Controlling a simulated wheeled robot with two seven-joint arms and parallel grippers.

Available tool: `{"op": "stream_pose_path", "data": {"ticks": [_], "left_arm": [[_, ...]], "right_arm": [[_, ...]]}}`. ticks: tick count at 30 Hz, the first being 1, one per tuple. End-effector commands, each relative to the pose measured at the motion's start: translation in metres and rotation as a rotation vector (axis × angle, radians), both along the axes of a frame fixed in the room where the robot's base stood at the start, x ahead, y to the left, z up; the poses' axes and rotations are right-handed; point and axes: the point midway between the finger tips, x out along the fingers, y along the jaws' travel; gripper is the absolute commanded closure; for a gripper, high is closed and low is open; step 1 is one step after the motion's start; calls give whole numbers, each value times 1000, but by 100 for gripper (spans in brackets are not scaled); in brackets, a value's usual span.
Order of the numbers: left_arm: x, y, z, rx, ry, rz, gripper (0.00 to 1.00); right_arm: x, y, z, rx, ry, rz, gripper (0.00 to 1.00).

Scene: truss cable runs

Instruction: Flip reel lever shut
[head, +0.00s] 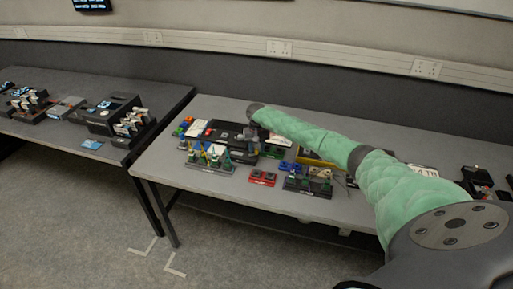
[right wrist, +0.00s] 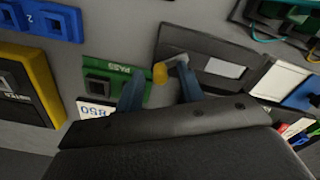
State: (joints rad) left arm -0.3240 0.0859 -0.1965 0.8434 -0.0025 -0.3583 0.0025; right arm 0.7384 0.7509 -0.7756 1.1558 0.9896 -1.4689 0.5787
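In the right wrist view a lever with a yellow tip (right wrist: 160,74) and a pale arm sits at the edge of a dark box (right wrist: 190,42) with a white label. I take this box to be the reel. My right gripper (right wrist: 158,88) is open, with its two blue-grey fingers apart and the yellow tip between them in the picture. I cannot tell whether a finger touches the lever. In the head view my green-sleeved right arm reaches over the table to the right gripper (head: 249,134), above the dark devices; the lever cannot be made out there. My left gripper is not in view.
A green PASS panel (right wrist: 115,75) lies beside the left finger, with a yellow-framed device (right wrist: 30,82) and blue blocks (right wrist: 48,22) further left. Small devices crowd the table (head: 160,165). A second table (head: 60,88) stands left across a gap.

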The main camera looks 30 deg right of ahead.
Motion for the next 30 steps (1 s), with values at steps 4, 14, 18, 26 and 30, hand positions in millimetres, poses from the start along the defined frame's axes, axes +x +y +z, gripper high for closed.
{"op": "stream_pose_path", "data": {"ticks": [4,14,18,26,30], "left_arm": [[0,0,0,0,0,0,55],[-1,-1,0,-1,0,1,55],[0,-1,-1,-1,1,1,55],[6,-3,-1,-1,0,1,55],[13,-3,2,-2,-7,1,55]], "right_arm": [[0,0,0,0,0,0,70],[0,0,0,0,0,8,100],[3,0,0,1,0,71,100],[8,-1,0,0,-1,254,100],[10,0,1,1,0,307,100]]}}
